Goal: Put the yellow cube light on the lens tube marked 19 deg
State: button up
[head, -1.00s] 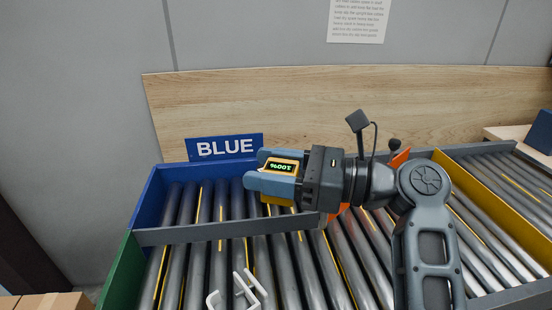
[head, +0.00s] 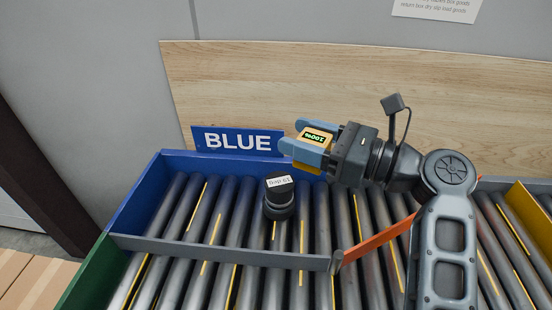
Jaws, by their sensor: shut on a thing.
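The yellow cube light (head: 314,138) is between the fingers of my gripper (head: 293,137). Its dark display with green lettering faces the camera. My gripper is shut on it and holds it up near the back wall of the blue bay. A short black lens tube (head: 279,205) stands upright on the rollers in that bay, with a white label on its top.
The blue bay (head: 145,190) has a BLUE sign (head: 238,141) at its back and a grey front rail (head: 220,252). An orange divider (head: 375,243) stands to its right, then a yellow divider (head: 530,208). Rollers around the tube are clear.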

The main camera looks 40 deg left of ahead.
jog(key=a+f, duration=0.1)
jog(key=a, duration=0.1)
jog(key=a+f, duration=0.1)
jog(key=a, duration=0.1)
jog(key=a+f, duration=0.1)
jog(key=a, duration=0.1)
jog(key=shift+s+a+f, duration=0.15)
jog(key=shift+a+f, duration=0.05)
jog(key=shift+f, duration=2.25)
jog(key=shift+f, duration=0.15)
jog(key=o, duration=1.2)
jog(key=shift+r+p, duration=0.2)
jog(key=shift+p, duration=0.1)
jog(key=d+p, duration=0.1)
jog(key=d, duration=0.3)
jog(key=w+d+p, duration=0.1)
jog(key=d+p, duration=0.1)
jog(key=d, duration=0.2)
jog(key=d+p, duration=0.1)
jog(key=d, duration=0.2)
jog(key=shift+w+d, duration=0.4)
